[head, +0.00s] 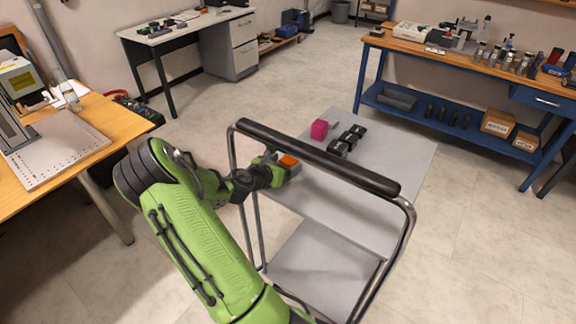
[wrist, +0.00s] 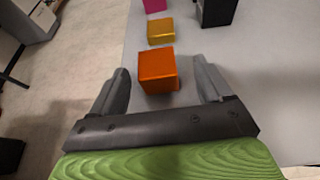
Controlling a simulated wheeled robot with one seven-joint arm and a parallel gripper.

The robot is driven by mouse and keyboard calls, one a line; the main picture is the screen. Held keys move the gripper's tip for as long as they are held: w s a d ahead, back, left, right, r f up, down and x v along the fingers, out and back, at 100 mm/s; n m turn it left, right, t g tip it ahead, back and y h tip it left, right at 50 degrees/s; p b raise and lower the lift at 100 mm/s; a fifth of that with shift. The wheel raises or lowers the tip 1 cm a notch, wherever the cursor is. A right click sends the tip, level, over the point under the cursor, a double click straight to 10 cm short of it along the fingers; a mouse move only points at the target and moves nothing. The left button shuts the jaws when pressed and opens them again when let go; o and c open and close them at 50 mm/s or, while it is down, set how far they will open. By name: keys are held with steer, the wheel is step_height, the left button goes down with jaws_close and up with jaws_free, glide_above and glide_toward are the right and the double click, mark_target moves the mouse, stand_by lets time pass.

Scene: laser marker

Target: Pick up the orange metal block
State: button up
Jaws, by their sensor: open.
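The orange metal block (wrist: 158,72) sits on the grey cart top near its left edge. In the wrist view it lies between the tips of my gripper's fingers, with a gap on each side. In the head view only part of the orange block (head: 288,161) shows beside the gripper. My gripper (wrist: 162,88) is open and empty, and it also shows in the head view (head: 284,168) at the cart's left side, behind the black handle bar. Whether the fingers are level with the block is hard to tell.
A gold block (wrist: 160,31) sits just beyond the orange one. A magenta block (head: 319,129) and several black parts (head: 347,139) stand farther back. The cart's black handle (head: 315,157) crosses near my arm. The cart top's right side (head: 400,165) is clear.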

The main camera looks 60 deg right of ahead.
mark_target(290, 158)
steer(key=b+x, duration=0.1)
steer(key=x, duration=0.4)
steer(key=shift+w+d, duration=0.1)
steer(key=shift+d, duration=0.3)
steer(key=shift+a+r, duration=0.1)
steer(key=shift+r, duration=0.05)
steer(key=shift+c, duration=0.2)
steer(key=c, duration=1.2)
steer(key=shift+r, duration=0.1)
